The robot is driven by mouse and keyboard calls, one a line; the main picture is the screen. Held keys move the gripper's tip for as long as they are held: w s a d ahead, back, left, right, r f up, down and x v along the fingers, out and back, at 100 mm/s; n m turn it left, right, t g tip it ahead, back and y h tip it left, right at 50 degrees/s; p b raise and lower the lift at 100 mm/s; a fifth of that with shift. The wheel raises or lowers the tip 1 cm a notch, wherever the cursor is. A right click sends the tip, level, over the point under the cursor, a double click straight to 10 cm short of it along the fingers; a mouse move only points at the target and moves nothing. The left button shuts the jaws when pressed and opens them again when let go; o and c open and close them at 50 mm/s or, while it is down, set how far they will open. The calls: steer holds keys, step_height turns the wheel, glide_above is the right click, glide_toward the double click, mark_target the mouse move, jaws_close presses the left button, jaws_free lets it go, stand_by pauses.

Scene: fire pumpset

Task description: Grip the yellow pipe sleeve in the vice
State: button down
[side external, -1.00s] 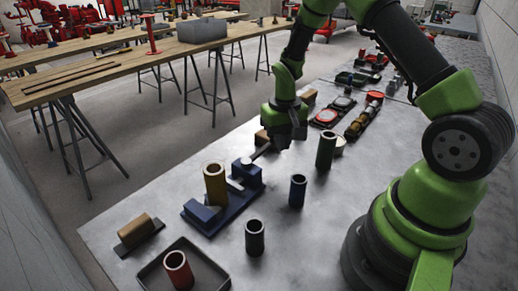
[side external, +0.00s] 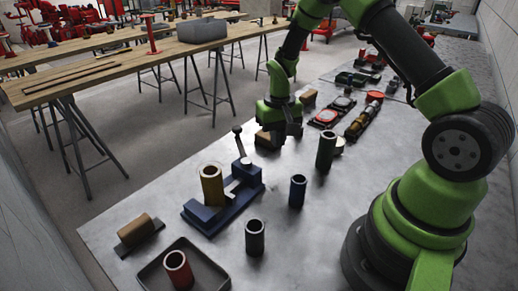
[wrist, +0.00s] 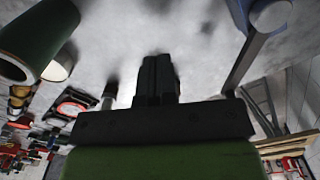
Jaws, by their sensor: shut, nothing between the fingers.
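The yellow pipe sleeve (side external: 212,186) stands upright at the blue vice (side external: 250,186), beside its near-left block. I cannot tell whether the jaws press on it. The vice's grey lever with a round knob (side external: 238,143) stands up, tilted slightly left, at the vice's far end. The lever (wrist: 245,62) also shows in the wrist view, at upper right. My gripper (side external: 278,139) is shut and empty, to the right of the lever and apart from it. Its closed fingers (wrist: 157,80) show in the wrist view.
A dark sleeve (side external: 326,149) stands right of my gripper. A tray (side external: 216,263) holds a red sleeve (side external: 178,268).

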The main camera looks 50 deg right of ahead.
steer(key=shift+s, duration=0.15)
steer(key=shift+s+a, duration=0.15)
steer(key=shift+s, duration=0.4)
step_height(320, 180, up, 7)
stand_by(0.9)
steer(key=s+a+r+t, duration=0.2)
steer(key=a+r, duration=0.1)
steer(key=r, duration=0.3)
steer(key=s+a+r+t, duration=0.1)
steer(key=s+a+r, duration=0.2)
steer(key=r, duration=0.3)
steer(key=s+a+r+n+t+y, duration=0.1)
steer(key=s+a+r+t, duration=0.1)
steer(key=s, duration=0.3)
steer(key=s+a+r+n+t+y, duration=0.1)
steer(key=s+a+r+t, duration=0.1)
steer(key=s, duration=0.4)
steer(key=shift+s+a+r, duration=0.25)
steer(key=shift+a+r, duration=0.55)
steer(key=shift+a, duration=0.45)
